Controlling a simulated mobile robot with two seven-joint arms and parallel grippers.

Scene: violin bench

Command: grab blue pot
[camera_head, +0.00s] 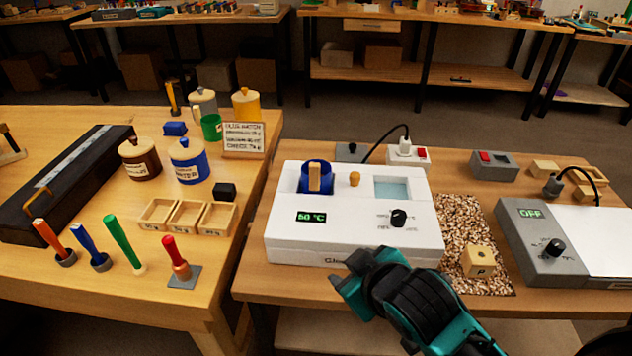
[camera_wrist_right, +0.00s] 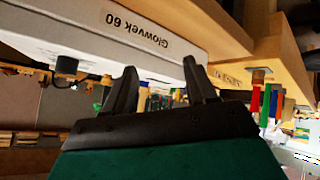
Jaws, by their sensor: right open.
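A blue pot (camera_head: 316,180) sits in the left well of the white heater box (camera_head: 290,240), whose display reads 60 °C. An upright wooden piece stands in front of or in the pot; I cannot tell which. A lidded blue jar (camera_head: 190,163) with a label stands on the left bench. My right gripper (camera_head: 353,278) is at the heater's front edge, to the right of and nearer than the pot. In the right wrist view its two black fingers (camera_wrist_right: 160,75) are apart and empty, below the heater's upside-down front label (camera_wrist_right: 137,30). My left gripper is not in view.
A wooden knob (camera_head: 354,179), a water-filled well (camera_head: 393,189) and a black dial (camera_head: 398,217) are on the heater top. A cable runs behind it. To its right are a pebbly mat (camera_head: 463,215), a wooden block (camera_head: 479,262) and a grey device (camera_head: 538,270).

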